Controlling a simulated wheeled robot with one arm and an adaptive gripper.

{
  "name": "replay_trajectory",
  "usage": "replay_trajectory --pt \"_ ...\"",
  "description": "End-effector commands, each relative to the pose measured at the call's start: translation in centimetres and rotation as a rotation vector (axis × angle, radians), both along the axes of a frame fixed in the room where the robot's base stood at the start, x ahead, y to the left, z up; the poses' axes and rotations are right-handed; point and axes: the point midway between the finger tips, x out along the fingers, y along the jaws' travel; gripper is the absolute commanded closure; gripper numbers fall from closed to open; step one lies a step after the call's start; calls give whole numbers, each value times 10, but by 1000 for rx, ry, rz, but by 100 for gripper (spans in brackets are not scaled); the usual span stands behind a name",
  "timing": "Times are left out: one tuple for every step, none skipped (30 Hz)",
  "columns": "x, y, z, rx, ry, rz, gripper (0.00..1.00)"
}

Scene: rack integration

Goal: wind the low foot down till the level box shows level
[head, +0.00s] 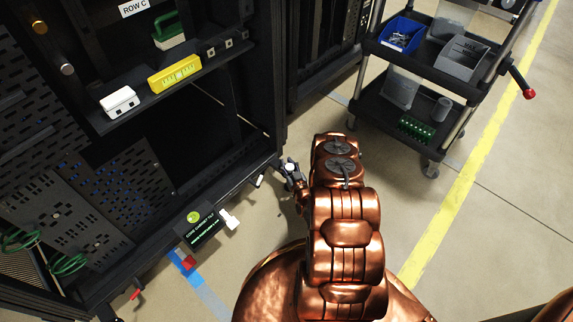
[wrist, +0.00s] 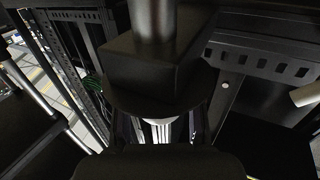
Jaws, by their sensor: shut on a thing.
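The level box (head: 203,228) is a small dark box on the rack's lower front edge, with green lettering too small to read surely and a round yellow-green disc on top. I cannot tell from it whether the rack is level. My gripper (head: 291,170) is low at the rack's front right corner, shut around a small pale part there. In the wrist view, a dark block with a grey rod (wrist: 154,20) and a wide dark disc stand above a pale ribbed piece (wrist: 158,128), the foot, between my fingers. The foot's lower end is hidden.
The open black rack (head: 262,110) stands at left; its shelf holds a yellow box (head: 175,74) and a white box (head: 120,102). A white tab (head: 229,219) sticks out beside the level box. A cart (head: 440,80) stands at right. Floor between is clear.

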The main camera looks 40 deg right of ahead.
Motion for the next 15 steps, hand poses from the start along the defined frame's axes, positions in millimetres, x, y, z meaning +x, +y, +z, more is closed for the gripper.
replay_trajectory --pt "0 -1 -1 -1 -1 -21 100" --pt "0 -1 -1 -2 -3 -31 100" --pt "1 -1 -1 -2 -2 -45 100" --pt "0 -2 -1 0 -2 -56 100" --pt "0 -2 -1 0 -1 -67 100" --pt "0 -1 -2 0 3 -80 100" --pt "-1 -1 -2 0 5 -90 100" --pt "-1 -1 -2 -1 6 -101 100" --pt "-1 -1 -3 0 9 -114 100" --pt "-1 -1 -3 -1 11 -124 100" --pt "-1 -1 -3 -1 11 -134 100" --pt "-1 -1 -3 -2 14 -148 100" --pt "-1 -1 -3 -2 15 -158 100" --pt "-2 -1 -3 -1 16 -168 100" --pt "-2 -2 -4 -2 16 -183 100"
